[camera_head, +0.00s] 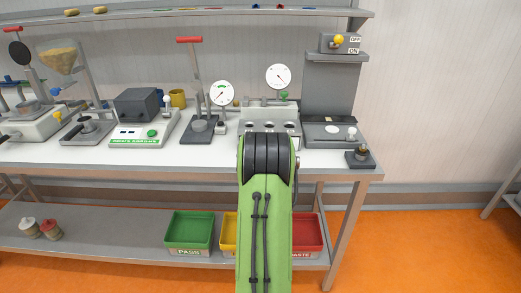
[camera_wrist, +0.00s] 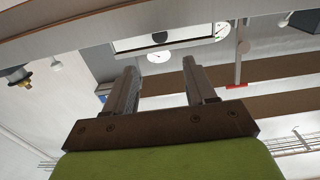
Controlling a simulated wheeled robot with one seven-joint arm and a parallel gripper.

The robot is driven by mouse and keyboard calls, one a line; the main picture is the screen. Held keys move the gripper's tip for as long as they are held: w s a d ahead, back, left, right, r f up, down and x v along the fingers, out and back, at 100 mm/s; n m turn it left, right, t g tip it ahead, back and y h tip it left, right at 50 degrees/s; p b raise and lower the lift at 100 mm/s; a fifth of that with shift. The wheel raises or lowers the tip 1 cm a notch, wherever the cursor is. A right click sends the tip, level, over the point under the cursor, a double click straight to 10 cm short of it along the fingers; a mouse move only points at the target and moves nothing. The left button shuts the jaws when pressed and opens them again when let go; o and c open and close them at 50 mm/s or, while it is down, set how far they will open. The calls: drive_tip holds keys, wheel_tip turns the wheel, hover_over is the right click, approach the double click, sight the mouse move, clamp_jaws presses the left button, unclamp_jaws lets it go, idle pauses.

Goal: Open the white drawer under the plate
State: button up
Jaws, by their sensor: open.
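I cannot make out a white drawer for certain in either view. In the head view, a white-based unit with a dark block (camera_head: 137,105) and a green label stands on the bench. To the right, a grey column machine (camera_head: 330,90) has a flat grey plate (camera_head: 322,133) at its base and a white knob (camera_head: 351,133). My gripper (camera_wrist: 160,65) shows in the wrist view with its two fingers apart and nothing between them. In the head view it is hidden by my green arm, which covers part of the bench front.
Two round gauges (camera_head: 222,93) (camera_head: 278,76) stand behind my arm. A red-handled press (camera_head: 190,41) is to the left. Green (camera_head: 189,232), yellow and red bins are on the lower shelf.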

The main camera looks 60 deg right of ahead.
drive_tip(key=p+x, duration=0.7)
drive_tip(key=x, duration=0.5)
drive_tip(key=shift+r, duration=0.15)
drive_tip(key=shift+w+d, duration=0.2)
drive_tip(key=shift+d, duration=0.25)
clamp_jaws()
